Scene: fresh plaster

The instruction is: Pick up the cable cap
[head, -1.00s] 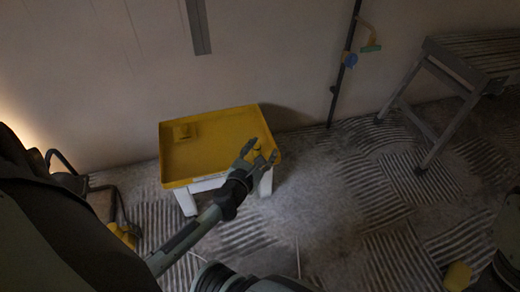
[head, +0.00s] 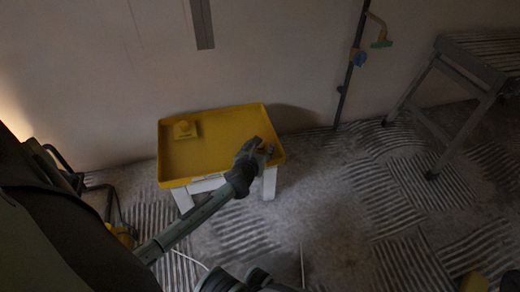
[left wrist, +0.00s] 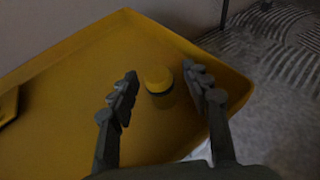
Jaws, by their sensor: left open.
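A small round yellow cap (left wrist: 158,80) with a dark band round its lower part stands in the yellow tray, near one corner; I take it to be the cable cap. My left gripper (left wrist: 160,82) is open, with one finger on each side of the cap. The cap sits between the fingertips with a gap on its left; whether the right finger touches it I cannot tell. In the head view my left gripper (head: 258,153) is over the tray's right end and mostly hides the cap.
The yellow tray (head: 222,150) has a raised rim and stands on white legs by the wall. A square yellow piece with a knob (head: 183,130) lies at its back left. A grey bench (head: 462,75) stands at the right. A dark pole (head: 347,80) stands by the wall.

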